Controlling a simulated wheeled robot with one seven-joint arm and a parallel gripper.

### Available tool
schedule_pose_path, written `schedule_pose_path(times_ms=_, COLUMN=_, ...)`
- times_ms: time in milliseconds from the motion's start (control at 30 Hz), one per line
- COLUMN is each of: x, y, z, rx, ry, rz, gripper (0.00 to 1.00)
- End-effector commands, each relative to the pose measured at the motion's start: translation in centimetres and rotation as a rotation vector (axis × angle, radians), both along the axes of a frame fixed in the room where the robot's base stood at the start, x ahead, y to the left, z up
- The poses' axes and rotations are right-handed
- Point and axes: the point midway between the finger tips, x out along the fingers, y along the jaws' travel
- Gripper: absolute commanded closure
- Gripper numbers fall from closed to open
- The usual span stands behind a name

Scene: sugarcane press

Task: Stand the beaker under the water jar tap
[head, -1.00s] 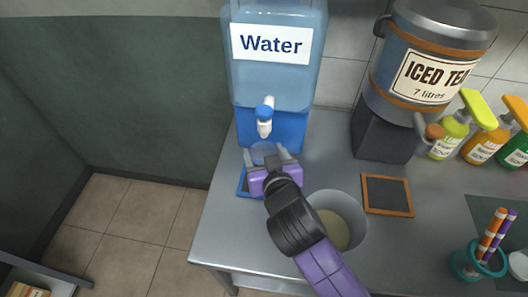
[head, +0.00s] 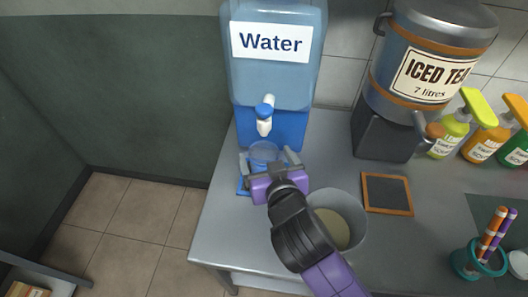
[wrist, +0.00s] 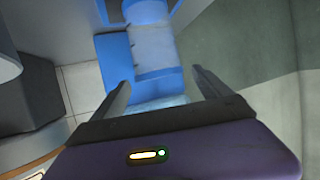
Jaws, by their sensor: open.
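The water jar (head: 276,60) is blue, labelled "Water", with a blue and white tap (head: 264,116) on its front. A clear beaker (head: 264,150) stands upright just below the tap in the head view, on or over a blue mat (head: 243,187). My gripper (head: 267,161) is open on the near side of the beaker, its fingers at either side. The gripper body hides the beaker's lower part. In the wrist view the beaker shows as a pale blue patch (wrist: 160,103) between the open fingers (wrist: 162,88); contact cannot be told.
A grey pot (head: 350,215) stands close to the right of my arm. The iced tea urn (head: 425,75) and several pump bottles (head: 480,127) stand at right. The counter's left edge is close to the mat.

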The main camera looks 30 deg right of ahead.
Motion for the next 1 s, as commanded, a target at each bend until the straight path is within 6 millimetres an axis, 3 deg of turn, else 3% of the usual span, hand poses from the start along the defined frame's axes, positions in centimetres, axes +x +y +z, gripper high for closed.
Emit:
schedule_pose_path(times_ms=200, x=-4.3, y=1.0, z=1.6, rx=-0.001, ry=0.001, rz=0.0, gripper=0.12)
schedule_pose_path(times_ms=400, x=-6.9, y=1.7, z=2.9, rx=0.0, ry=0.0, rz=0.0, gripper=0.12)
schedule_pose_path(times_ms=600, x=-8.0, y=1.9, z=3.4, rx=-0.001, ry=0.0, rz=-0.002, gripper=0.12)
schedule_pose_path(times_ms=1000, x=-8.0, y=1.9, z=3.4, rx=-0.001, ry=0.0, rz=-0.002, gripper=0.12)
